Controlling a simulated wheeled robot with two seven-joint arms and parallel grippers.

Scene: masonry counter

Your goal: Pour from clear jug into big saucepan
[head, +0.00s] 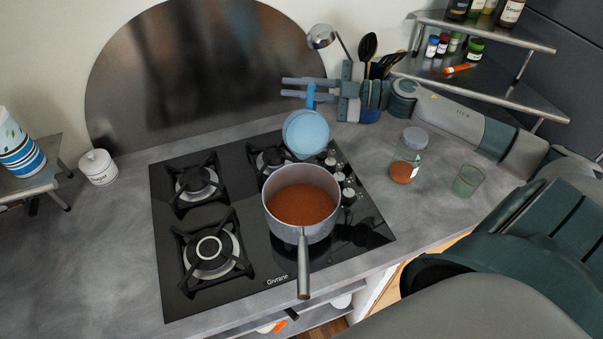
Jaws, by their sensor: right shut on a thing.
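The big saucepan (301,237) is grey and stands upright on the front right of the hob, its handle toward the counter's front edge. Red-brown contents show inside it. The only jug-like thing is a light blue, rounded vessel (306,134) with a blue handle; I take it to be the clear jug. It shows just behind the saucepan's back rim, over the back right burner area. My right gripper (310,88), coming in from the right, is shut on its handle. I cannot tell the jug's contents, and no stream shows. My left gripper is not in view.
A lidded glass jar (407,158) and a green glass (467,181) stand right of the hob (172,280). A utensil holder (371,116) is behind my right gripper. A spice shelf (490,88) is at back right.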

